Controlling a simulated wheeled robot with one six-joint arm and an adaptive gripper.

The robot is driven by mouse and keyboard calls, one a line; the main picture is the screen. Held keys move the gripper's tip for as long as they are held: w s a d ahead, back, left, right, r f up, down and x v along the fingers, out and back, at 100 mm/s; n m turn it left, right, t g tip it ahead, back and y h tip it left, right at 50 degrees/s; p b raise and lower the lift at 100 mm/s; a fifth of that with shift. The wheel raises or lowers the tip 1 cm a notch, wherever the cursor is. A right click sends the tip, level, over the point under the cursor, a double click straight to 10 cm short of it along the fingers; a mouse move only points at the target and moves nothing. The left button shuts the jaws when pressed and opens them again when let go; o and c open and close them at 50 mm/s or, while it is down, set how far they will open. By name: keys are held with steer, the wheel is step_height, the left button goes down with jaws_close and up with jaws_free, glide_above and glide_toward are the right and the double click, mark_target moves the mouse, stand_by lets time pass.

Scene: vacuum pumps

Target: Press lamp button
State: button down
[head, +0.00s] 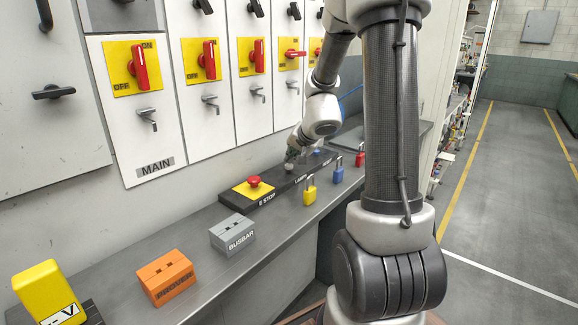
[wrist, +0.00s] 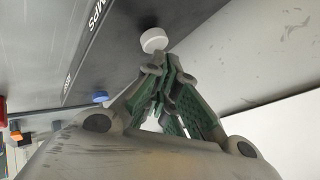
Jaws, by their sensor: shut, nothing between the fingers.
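The black button strip (head: 240,199) lies on the grey bench along the wall. It carries a LAMPS label; part of that lettering shows in the wrist view. A round white button (wrist: 153,40), the one nearest that lettering, stands up from the strip. In the wrist view my gripper (wrist: 160,66) is shut and empty, with its fingertips right at the white button; I cannot tell if they touch.
A red E STOP button (head: 254,181) on yellow sits near. A blue button (wrist: 100,97) is farther along. Yellow (head: 309,189) and red padlocks (head: 337,170) stand along the bench's front. Grey BUSBAR (head: 232,235) and orange PROVER blocks (head: 166,277) are nearer. Switch panels line the wall.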

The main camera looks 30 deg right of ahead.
steer(key=shift+f, duration=0.55)
stand_by(0.4)
steer(key=shift+r, duration=0.95)
steer(key=shift+r, duration=2.55)
